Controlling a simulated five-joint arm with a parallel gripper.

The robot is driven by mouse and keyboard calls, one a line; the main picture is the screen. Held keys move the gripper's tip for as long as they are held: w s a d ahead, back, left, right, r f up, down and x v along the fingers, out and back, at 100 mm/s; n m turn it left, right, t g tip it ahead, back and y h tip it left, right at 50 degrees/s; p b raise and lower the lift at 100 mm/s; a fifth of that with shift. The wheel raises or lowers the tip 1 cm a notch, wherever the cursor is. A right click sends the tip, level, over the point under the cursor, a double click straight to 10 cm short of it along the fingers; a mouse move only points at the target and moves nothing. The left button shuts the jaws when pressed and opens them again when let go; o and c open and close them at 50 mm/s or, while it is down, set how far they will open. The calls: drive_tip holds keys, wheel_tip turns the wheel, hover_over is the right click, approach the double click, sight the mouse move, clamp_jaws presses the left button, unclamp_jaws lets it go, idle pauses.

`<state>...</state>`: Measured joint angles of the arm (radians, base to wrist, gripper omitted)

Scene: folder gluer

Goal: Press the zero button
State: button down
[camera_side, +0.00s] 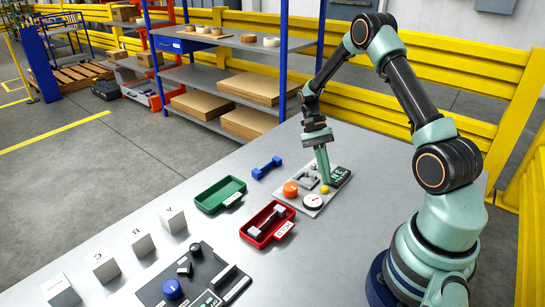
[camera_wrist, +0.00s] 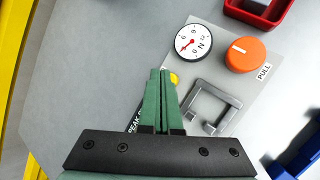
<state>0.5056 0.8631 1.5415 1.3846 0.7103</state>
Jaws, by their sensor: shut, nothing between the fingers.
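A small yellow button (camera_side: 324,189) sits on a light grey panel (camera_side: 313,205), beside a dark display (camera_side: 340,176) and a round white dial (camera_side: 312,202). My gripper (camera_side: 327,182) is shut and empty, its green fingers pointing down at the panel close behind the button. In the wrist view the fingertips (camera_wrist: 160,72) lie just left of the yellow button (camera_wrist: 174,79) and partly overlap its edge. I cannot tell whether they touch it. The display is mostly hidden behind the fingers there; only part of a "PEAK" label shows.
On the panel are an orange knob (camera_side: 290,189) marked PULL and a grey bracket (camera_wrist: 212,106). Nearby are a red tray (camera_side: 255,238) holding a grey dumbbell-shaped piece, an empty green tray (camera_side: 210,204) and a blue piece (camera_side: 267,167). Lettered blocks (camera_side: 140,243) stand at lower left.

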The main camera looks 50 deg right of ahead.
drive_tip(key=shift+f, duration=0.35)
drive_tip(key=shift+f, duration=0.45)
idle(0.6)
drive_tip(key=shift+r, duration=0.9)
drive_tip(key=shift+r, duration=0.1)
drive_tip(key=shift+r, duration=2.4)
